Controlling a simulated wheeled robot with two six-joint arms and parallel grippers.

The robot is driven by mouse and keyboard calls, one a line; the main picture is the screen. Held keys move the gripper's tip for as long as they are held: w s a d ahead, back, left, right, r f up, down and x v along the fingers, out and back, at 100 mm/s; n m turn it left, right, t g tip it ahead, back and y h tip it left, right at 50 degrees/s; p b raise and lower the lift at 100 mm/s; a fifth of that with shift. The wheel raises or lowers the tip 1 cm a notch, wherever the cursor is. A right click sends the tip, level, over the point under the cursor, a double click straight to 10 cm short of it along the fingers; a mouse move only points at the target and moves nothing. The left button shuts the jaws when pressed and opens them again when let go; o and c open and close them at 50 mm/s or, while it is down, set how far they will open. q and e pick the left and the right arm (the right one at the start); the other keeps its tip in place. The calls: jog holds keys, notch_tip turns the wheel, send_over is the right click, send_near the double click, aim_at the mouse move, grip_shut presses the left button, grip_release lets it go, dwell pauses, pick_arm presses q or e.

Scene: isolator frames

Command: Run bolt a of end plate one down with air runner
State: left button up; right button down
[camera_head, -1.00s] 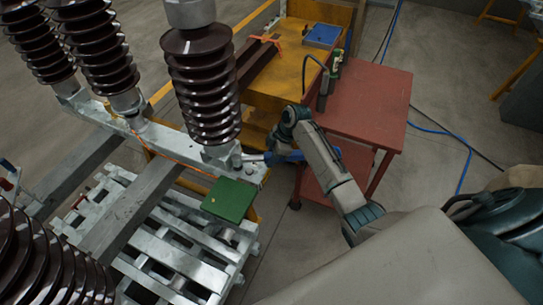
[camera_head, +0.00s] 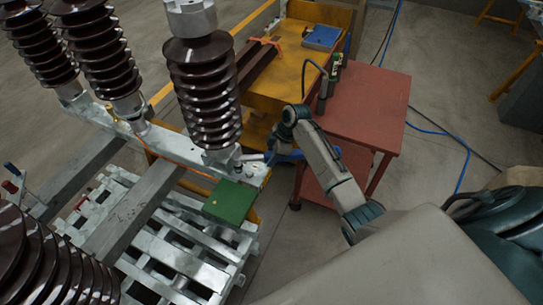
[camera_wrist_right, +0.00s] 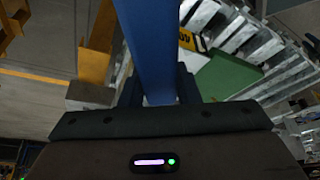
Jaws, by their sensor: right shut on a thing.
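A brown ribbed insulator (camera_head: 203,95) stands upright on a grey steel beam (camera_head: 170,140), with bolt hardware (camera_head: 236,158) around its foot. I cannot tell which bolt is bolt a, or pick out end plate one. My right gripper (camera_head: 282,142) is at the beam's right end, beside that foot. It is shut on a blue tool, likely the air runner (camera_head: 291,156), whose thin nose points left toward the foot. The blue body (camera_wrist_right: 152,45) fills the space between the fingers in the right wrist view. Whether the nose touches a bolt cannot be told. My left gripper is not in view.
A green plate (camera_head: 230,201) is at the beam's near side, above a slatted grey pallet (camera_head: 170,245). A red cart (camera_head: 365,105) and a yellow bench (camera_head: 275,85) stand behind my right arm. Several other insulators are at left. Open floor lies right of the cart.

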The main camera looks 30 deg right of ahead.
jog(key=shift+r+p, duration=2.05)
jog(key=shift+r, duration=0.45)
jog(key=shift+f, duration=0.1)
